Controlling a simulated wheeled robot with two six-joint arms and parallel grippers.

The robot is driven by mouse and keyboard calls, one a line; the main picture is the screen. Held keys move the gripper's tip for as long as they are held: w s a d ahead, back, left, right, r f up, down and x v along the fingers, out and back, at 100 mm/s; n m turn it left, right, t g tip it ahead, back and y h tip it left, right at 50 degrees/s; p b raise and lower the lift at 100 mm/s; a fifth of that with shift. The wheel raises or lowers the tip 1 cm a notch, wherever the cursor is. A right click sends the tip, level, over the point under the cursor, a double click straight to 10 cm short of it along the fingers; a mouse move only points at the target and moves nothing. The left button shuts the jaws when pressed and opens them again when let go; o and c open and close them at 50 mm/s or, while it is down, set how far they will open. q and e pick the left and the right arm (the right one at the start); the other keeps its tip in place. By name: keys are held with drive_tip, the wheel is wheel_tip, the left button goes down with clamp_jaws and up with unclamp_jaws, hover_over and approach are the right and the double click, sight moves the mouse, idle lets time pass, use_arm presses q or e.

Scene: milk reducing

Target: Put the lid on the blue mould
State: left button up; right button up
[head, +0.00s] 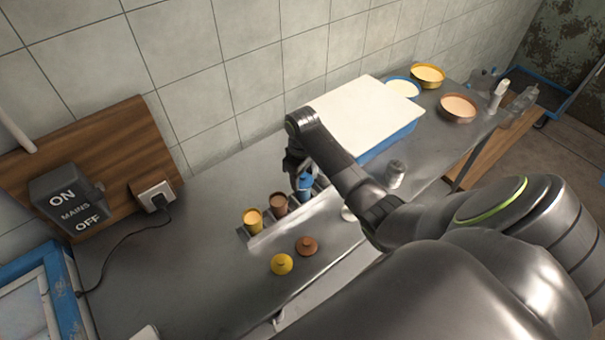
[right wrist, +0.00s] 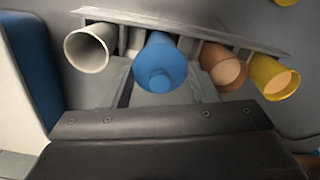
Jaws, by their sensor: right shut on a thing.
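The blue mould (head: 306,182) stands in a metal rack, at the right of a brown and a yellow mould in the head view. My right gripper (head: 297,166) is close above the blue mould, shut on the lid. My left gripper is not in view.
A brown mould (head: 279,203), a yellow mould (head: 253,220) and a white mould (right wrist: 88,48) share the rack. A yellow lid (head: 281,264) and a brown lid (head: 306,246) lie in front. A blue tub with a white top (head: 365,112) stands behind my right arm.

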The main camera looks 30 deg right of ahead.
drive_tip(key=shift+r+p, duration=0.1)
drive_tip(key=shift+p, duration=0.35)
idle(0.4)
drive_tip(key=shift+f, duration=0.25)
idle(1.4)
drive_tip(key=o, duration=1.5)
drive_tip(key=shift+r, duration=0.15)
drive_tip(key=shift+r, duration=3.4)
clamp_jaws()
